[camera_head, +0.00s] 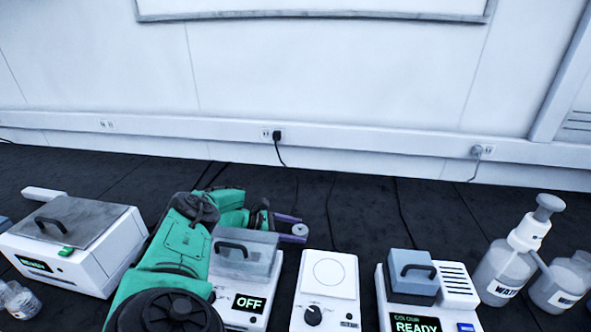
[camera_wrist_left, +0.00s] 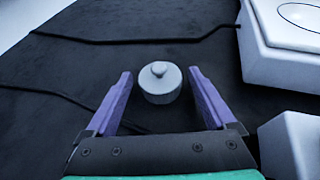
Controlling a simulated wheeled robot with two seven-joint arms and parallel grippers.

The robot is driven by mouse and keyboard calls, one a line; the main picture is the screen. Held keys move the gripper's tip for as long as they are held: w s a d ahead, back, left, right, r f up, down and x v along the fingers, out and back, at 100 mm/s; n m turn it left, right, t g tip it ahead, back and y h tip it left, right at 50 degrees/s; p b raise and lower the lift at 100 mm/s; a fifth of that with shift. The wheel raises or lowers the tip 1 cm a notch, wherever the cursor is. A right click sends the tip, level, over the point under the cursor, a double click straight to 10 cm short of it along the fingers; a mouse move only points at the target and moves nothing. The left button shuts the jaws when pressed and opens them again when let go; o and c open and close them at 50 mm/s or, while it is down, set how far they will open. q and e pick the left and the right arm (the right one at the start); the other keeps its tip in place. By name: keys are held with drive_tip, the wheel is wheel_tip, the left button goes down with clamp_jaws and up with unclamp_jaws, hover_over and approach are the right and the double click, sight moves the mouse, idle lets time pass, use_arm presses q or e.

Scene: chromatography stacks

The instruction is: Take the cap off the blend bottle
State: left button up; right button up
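My left gripper (camera_head: 293,228) reaches in over the bench behind the OFF unit, with its two purple fingers apart. A small round grey-white cap-like piece (camera_head: 300,230) shows at its fingertips. In the left wrist view the open left gripper (camera_wrist_left: 159,74) has this round piece with a knob on top (camera_wrist_left: 160,83) between its fingers, with a gap on each side. I cannot tell whether this is the blend bottle's cap; any bottle body under it is hidden. My right gripper is not in view.
The OFF unit with a clear lid (camera_head: 246,262), a white dial unit (camera_head: 327,287) and the READY unit (camera_head: 415,300) stand in front. A box with a grey lid (camera_head: 88,240) stands left; a pump-top water bottle (camera_head: 502,268) stands right. The dark bench behind is mostly clear.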

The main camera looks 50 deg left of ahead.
use_arm(q)
drive_tip(key=shift+r, duration=0.2)
drive_tip(key=shift+s+a+r+p, duration=0.2)
drive_tip(key=shift+p, duration=0.1)
drive_tip(key=v, duration=1.1)
drive_tip(key=shift+s, duration=0.15)
